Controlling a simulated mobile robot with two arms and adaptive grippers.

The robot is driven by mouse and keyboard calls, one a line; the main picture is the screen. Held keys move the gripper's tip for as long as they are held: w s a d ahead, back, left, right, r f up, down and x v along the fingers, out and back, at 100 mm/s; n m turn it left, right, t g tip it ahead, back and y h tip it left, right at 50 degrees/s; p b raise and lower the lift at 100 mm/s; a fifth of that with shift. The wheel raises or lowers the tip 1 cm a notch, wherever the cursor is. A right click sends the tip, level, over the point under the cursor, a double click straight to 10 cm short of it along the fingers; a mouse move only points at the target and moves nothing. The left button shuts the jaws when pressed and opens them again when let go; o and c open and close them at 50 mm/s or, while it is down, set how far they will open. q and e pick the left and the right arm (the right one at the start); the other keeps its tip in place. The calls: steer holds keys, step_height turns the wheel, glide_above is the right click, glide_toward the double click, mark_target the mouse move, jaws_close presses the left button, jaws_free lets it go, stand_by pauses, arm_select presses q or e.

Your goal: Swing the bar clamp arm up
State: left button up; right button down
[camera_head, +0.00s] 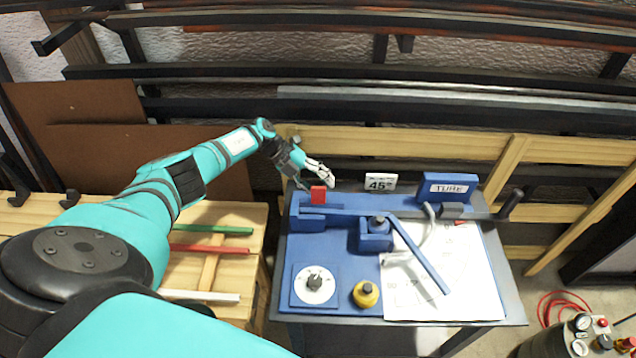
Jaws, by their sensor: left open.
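A blue bending fixture (330,255) stands on a dark-edged bench. At its left end a red block (318,194) stands upright, apparently the grip of the bar clamp arm; the arm itself is hard to make out. A long grey-blue bar (350,211) runs across the fixture from the red block to the right. My left gripper (318,177) is open and empty, just above and behind the red block. I cannot tell whether its fingertips touch the block. My right gripper is out of view.
A blue lever (420,256) slants over a white sheet (470,280). A dial (314,284) and a yellow knob (366,293) sit in front. A "45°" sign (380,182) and a "TUBE" block (447,188) stand behind. A black-handled crank (508,206) sticks out right. Coloured rods (210,248) lie left.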

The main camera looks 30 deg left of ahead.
arm_select(q)
steer(key=v, duration=1.2)
steer(key=shift+s+f, duration=0.1)
